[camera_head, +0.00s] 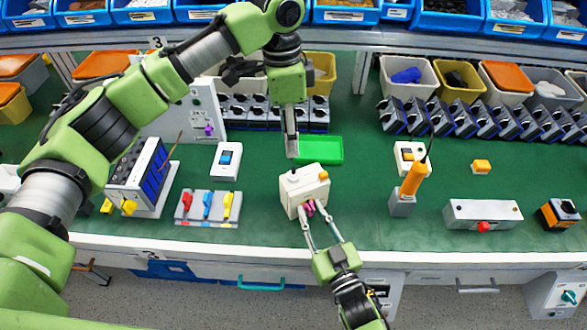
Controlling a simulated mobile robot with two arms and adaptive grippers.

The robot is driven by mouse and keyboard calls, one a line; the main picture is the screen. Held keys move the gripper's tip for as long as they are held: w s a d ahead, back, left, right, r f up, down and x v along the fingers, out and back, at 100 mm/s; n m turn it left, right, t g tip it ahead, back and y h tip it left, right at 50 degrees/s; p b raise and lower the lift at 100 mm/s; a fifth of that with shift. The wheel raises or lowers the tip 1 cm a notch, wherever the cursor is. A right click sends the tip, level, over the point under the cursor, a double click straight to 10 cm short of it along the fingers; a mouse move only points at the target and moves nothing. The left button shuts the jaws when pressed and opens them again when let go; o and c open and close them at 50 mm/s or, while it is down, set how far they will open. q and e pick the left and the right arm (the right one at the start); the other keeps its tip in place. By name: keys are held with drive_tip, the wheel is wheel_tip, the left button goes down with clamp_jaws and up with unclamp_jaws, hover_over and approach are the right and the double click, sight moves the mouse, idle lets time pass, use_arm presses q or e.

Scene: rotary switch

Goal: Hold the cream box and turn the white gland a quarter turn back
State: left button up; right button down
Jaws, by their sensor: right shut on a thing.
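The cream box (302,187) stands on the green bench top, with a dark knob on top and an orange-yellow part at its upper right corner. My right gripper (313,207) reaches it from the front edge. Its two fingers are around a small fitting low on the box's front. A pink-purple bit shows between the fingertips. I cannot make out the white gland clearly; the fingers cover much of that spot. My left gripper (292,153) points down just behind and above the box. Its fingers show edge-on, and whether they touch the box is unclear.
A green tray (322,150) lies behind the box. An orange-handled tool (412,180) stands to the right. Bare bench lies between these and the box.

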sight(293, 173)
use_arm(q)
drive_tip(key=f+m, duration=0.6)
drive_tip(key=f, duration=0.1)
drive_tip(key=f+m, duration=0.3)
drive_tip(key=f, duration=0.1)
drive_tip(key=shift+s+d+f+t+y, duration=0.1)
drive_tip(key=shift+s+d+t+y, duration=0.1)
drive_tip(key=shift+d+t+y, duration=0.2)
clamp_jaws()
